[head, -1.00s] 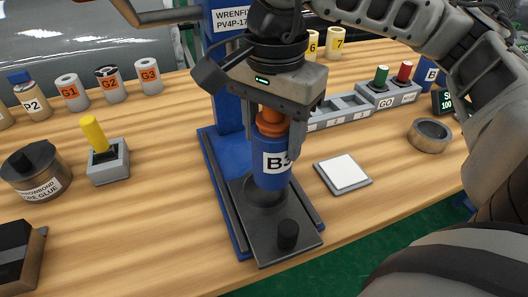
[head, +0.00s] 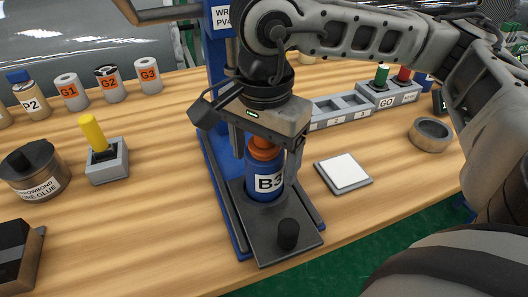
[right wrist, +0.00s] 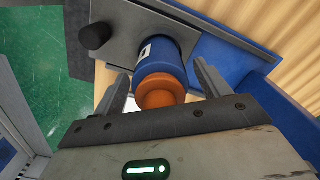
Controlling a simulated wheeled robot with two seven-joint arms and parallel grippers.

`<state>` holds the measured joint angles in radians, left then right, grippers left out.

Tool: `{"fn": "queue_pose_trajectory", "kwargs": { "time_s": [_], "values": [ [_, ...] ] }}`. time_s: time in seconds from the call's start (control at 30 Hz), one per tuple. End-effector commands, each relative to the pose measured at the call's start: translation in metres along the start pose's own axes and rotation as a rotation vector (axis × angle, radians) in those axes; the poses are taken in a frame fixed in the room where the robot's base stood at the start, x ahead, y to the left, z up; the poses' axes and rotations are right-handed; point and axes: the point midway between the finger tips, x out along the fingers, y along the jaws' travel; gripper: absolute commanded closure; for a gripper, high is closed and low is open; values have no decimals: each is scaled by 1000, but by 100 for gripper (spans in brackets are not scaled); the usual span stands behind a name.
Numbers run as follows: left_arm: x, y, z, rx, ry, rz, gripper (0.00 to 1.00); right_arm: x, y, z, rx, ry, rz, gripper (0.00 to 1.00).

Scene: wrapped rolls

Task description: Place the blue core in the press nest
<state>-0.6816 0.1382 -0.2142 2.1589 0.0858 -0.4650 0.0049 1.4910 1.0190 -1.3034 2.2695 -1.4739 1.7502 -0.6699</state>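The blue core (head: 265,183), marked B3 with an orange top, stands upright at the press nest, on the dark plate (head: 250,225) of the blue press. Its lower end meets the nest, and the nest's inside is hidden. My right gripper (head: 268,165) is above the core with a finger on either side. In the right wrist view, the gripper (right wrist: 160,72) shows narrow gaps between its fingers and the blue core (right wrist: 162,62), so it looks open around it. My left gripper is not in view.
A black knob (head: 288,234) stands at the plate's front. A white-topped pad (head: 343,172) lies right of the press, and a metal ring (head: 430,133) is farther right. A yellow-handled lever box (head: 107,160) stands left. Wood is clear between lever and press.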

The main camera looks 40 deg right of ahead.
Motion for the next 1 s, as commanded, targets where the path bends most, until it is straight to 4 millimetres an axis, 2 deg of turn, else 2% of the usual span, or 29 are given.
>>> {"fn": "queue_pose_trajectory", "kwargs": {
  "time_s": [0.2,0.3,0.37,0.53,0.8,1.0],
  "values": [
    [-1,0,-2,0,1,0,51,-1,0,0,0,0,0,25],
    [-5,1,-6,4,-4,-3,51,-7,0,0,0,1,0,25],
    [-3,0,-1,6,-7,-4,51,-13,-1,0,0,0,-3,25],
    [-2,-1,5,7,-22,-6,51,-48,-2,0,0,1,-7,25],
    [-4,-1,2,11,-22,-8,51,-102,-1,0,-1,1,-3,25],
    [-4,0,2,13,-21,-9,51,-121,0,0,-2,0,0,25]
  ]
}}
